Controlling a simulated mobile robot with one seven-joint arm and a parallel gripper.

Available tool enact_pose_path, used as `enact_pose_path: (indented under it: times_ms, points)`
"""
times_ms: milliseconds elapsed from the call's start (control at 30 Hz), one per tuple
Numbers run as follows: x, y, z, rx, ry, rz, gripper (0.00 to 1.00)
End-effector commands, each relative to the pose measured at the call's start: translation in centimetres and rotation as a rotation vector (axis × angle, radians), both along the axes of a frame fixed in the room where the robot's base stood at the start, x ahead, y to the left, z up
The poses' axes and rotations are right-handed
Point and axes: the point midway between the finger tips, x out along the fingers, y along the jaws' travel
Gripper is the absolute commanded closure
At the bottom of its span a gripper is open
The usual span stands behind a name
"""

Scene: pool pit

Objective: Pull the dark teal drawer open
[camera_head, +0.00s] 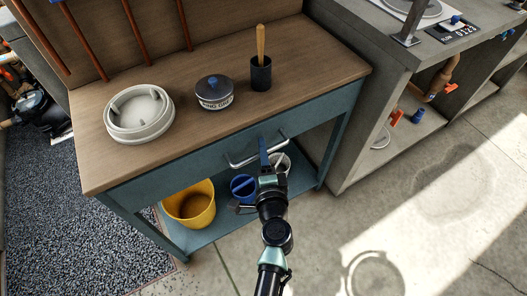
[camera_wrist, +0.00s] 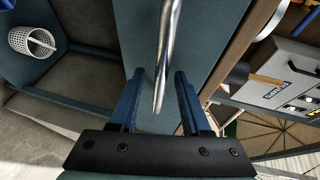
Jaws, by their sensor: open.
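The dark teal drawer (camera_head: 213,160) is set in the front of the wooden-topped workbench, under its top, and looks shut. Its metal bar handle (camera_head: 257,151) stands out from the drawer front. In the wrist view the handle (camera_wrist: 168,50) runs down from the top edge, and its lower end shows between the two blue fingers. My gripper (camera_head: 266,150) is open in front of the handle. In the wrist view my gripper (camera_wrist: 160,88) has a finger on each side of the bar, with gaps. I cannot tell how deep the bar sits between them.
On the benchtop (camera_head: 180,75) stand a white round lid (camera_head: 139,112), a grey tin (camera_head: 214,93) and a dark cup (camera_head: 261,74) with a wooden handle. A yellow bucket (camera_head: 190,205) and a blue bucket (camera_head: 243,187) stand on the lower shelf. Concrete floor in front is clear.

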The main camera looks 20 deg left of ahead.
Motion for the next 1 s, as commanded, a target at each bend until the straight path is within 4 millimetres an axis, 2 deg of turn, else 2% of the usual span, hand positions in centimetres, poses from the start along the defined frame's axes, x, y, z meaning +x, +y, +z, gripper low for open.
enact_pose_path:
  times_ms: [333,600,1000]
  points:
    - [0.30,0.15,-0.06,0.000,0.000,-0.001,0.53]
    - [0.29,0.14,-0.05,0.000,0.000,-0.001,1.00]
    - [0.29,0.12,-0.05,0.000,0.000,-0.001,1.00]
